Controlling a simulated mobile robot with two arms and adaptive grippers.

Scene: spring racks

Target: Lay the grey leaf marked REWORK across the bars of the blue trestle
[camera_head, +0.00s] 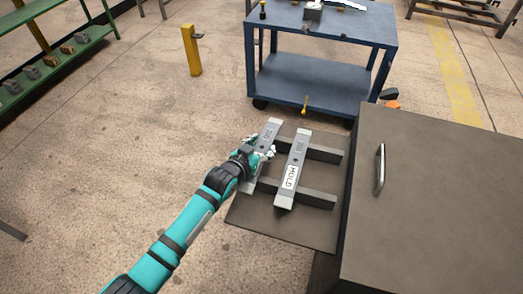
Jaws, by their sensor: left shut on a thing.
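My left gripper (267,153) reaches in from the left and is shut on a grey leaf (271,129), at about the middle of its length. The marking on this leaf is too small to read, and the gripper and wrist hide part of it. The leaf is at the left ends of two dark bars (322,152); I cannot tell whether it touches them. No trestle that is clearly blue shows. My right gripper is out of view.
The bars sit over a brown board (309,228). A brown-topped cabinet (440,200) with a metal handle stands close on the right. A blue cart (314,84) stands behind. A yellow post (192,51) and a green shelf (62,57) are at left. Floor at left is clear.

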